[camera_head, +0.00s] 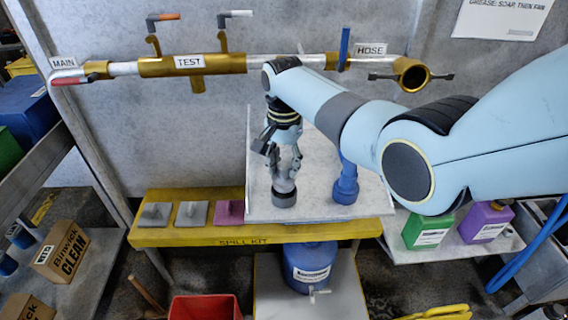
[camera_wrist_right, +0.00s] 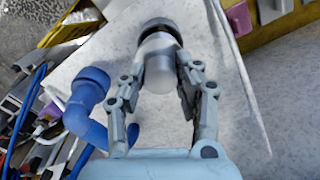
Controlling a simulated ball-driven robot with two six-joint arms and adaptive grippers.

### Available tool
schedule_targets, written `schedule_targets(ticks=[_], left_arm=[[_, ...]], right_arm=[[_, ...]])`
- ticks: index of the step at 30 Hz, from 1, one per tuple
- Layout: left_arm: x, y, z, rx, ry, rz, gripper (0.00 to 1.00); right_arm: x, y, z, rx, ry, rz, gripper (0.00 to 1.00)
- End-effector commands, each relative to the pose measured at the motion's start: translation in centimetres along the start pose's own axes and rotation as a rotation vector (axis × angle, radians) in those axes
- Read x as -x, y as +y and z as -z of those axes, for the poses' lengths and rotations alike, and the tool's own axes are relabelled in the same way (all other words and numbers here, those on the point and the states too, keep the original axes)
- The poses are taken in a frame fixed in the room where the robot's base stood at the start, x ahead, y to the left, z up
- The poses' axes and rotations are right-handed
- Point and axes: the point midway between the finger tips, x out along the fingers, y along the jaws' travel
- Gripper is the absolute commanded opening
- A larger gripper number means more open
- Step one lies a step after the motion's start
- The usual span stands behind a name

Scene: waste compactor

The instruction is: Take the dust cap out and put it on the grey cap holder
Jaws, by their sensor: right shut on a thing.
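The dust cap (camera_head: 285,184), a pale silver cylinder, is between the fingers of my right gripper (camera_head: 285,172), low over the white tray. In the right wrist view the cap (camera_wrist_right: 158,65) stands between both fingers of the right gripper (camera_wrist_right: 160,80). My left gripper is out of view.
A blue hose end (camera_head: 345,190) stands on the white tray (camera_head: 262,211) just right of the holder. A yellow spill kit shelf (camera_head: 165,237) with several pads lies to the left. Green (camera_head: 428,230) and purple (camera_head: 486,222) jugs stand at the right.

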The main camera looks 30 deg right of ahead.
Motion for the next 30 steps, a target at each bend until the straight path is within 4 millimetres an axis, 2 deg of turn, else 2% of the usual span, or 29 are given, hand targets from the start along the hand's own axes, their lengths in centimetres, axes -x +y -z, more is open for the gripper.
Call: schedule_targets(ticks=[30], left_arm=[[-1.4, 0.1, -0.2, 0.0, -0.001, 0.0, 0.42]], right_arm=[[-2.0, 0.0, 0.0, 0.0, 0.0, 0.0, 0.0]])
